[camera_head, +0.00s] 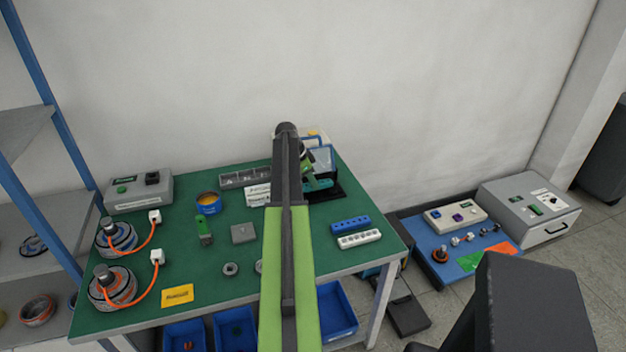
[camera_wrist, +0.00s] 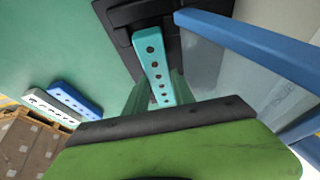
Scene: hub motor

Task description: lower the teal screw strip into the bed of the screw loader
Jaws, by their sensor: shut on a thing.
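The teal screw strip (camera_wrist: 153,60), a bar with a row of dark holes, is held in my gripper (camera_wrist: 158,92) in the wrist view. The two green fingers close on its sides, and its far end reaches over the black base of the screw loader (camera_wrist: 118,14). In the head view the strip (camera_head: 319,184) shows just right of my arm, at the loader (camera_head: 336,193). I cannot tell whether the strip touches the bed. My arm hides part of the loader in the head view.
The loader's blue frame (camera_wrist: 250,45) and clear panel stand close to the right of my gripper. A blue strip (camera_head: 350,224) and a white strip (camera_head: 359,239) lie on the green table (camera_head: 185,260). A grey tray (camera_head: 245,177) stands left of my arm.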

